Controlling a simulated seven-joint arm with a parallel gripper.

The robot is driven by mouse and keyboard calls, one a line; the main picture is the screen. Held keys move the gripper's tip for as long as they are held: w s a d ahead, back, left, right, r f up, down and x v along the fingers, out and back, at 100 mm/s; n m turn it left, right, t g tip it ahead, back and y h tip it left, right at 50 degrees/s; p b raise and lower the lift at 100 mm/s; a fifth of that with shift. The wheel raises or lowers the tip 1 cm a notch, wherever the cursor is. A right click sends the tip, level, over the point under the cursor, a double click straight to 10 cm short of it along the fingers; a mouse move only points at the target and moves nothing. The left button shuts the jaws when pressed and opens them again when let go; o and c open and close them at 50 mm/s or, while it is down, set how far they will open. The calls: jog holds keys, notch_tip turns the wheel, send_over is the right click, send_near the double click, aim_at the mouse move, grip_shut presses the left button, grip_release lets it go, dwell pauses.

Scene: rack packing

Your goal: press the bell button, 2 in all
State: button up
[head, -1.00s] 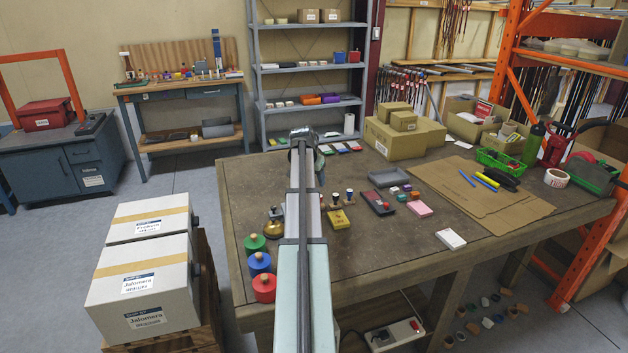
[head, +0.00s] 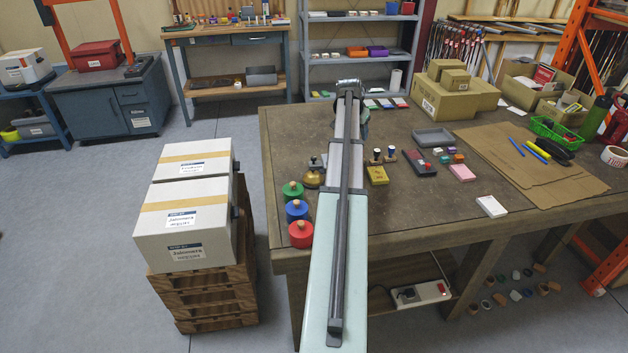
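A small brass dome (head: 312,180), which looks like a desk bell, sits on the table left of my arm, behind the colored knobbed cylinders. My arm stretches away over the table and hides part of what lies under it. My gripper (head: 362,125) is at the far end of the arm, beyond the brass dome and to its right. It is mostly hidden behind the arm, so its fingers cannot be made out.
Green (head: 292,191), blue (head: 297,210) and red (head: 300,234) knobbed cylinders stand at the table's left edge. A grey stamp-like piece (head: 318,162) is close to the dome. Right of the arm are a yellow box (head: 377,175), a grey tray (head: 433,138) and cardboard boxes (head: 445,98).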

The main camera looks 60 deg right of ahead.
grip_shut()
dwell(0.3)
dwell(1.2)
